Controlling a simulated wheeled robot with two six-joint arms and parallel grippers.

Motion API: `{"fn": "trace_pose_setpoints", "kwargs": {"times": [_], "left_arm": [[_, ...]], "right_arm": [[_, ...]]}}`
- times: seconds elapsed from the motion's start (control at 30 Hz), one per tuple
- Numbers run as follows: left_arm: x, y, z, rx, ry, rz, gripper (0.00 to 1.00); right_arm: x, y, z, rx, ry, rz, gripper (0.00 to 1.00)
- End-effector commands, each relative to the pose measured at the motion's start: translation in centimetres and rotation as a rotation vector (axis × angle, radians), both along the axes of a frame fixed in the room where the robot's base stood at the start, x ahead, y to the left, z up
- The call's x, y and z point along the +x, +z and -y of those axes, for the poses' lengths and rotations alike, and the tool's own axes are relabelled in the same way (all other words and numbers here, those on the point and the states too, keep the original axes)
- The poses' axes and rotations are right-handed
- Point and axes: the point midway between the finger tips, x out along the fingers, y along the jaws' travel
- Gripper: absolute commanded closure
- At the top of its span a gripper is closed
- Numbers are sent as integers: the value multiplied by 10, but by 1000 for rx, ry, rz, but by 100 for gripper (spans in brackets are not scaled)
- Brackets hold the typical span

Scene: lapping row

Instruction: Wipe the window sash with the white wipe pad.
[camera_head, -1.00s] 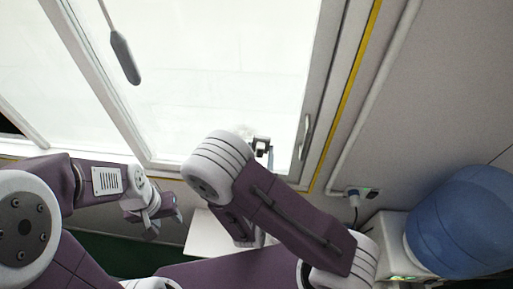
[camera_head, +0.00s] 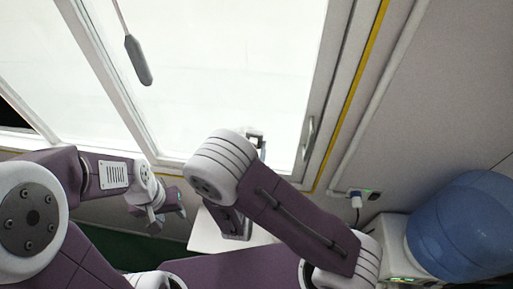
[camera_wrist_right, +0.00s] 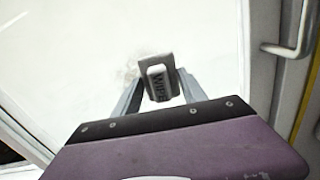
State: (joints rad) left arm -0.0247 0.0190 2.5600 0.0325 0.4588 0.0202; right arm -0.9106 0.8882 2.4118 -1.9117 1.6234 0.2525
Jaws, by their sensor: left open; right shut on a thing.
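The window sash (camera_head: 235,60) is a large bright pane in a pale frame, with a handle (camera_head: 308,137) on its right side. A faint grey smudge (camera_wrist_right: 128,74) shows on the glass just left of the pad. In the head view my right arm partly hides the lower pane, and the right gripper (camera_head: 256,139) shows small. My left gripper (camera_head: 168,214) is open and empty, below the window's lower frame.
A grey paddle-like thing (camera_head: 138,60) hangs before the window at upper left. A blue water bottle (camera_head: 465,225) stands on a white unit at lower right. A plug and socket (camera_head: 358,196) are on the wall. A white surface (camera_head: 207,232) lies below the window.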

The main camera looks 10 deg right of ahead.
Motion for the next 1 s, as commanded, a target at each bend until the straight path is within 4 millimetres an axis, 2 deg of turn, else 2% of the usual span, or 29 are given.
{"fn": "trace_pose_setpoints", "kwargs": {"times": [0.3,0.57,0.83,1.0], "left_arm": [[0,-2,0,0,0,0,55],[0,-2,0,0,0,0,55],[0,-7,0,0,0,0,55],[0,-7,0,0,0,0,55]], "right_arm": [[8,0,-31,4,4,4,83],[10,0,-37,3,3,2,83],[17,0,-64,4,3,4,83],[19,0,-71,2,3,2,83]]}}
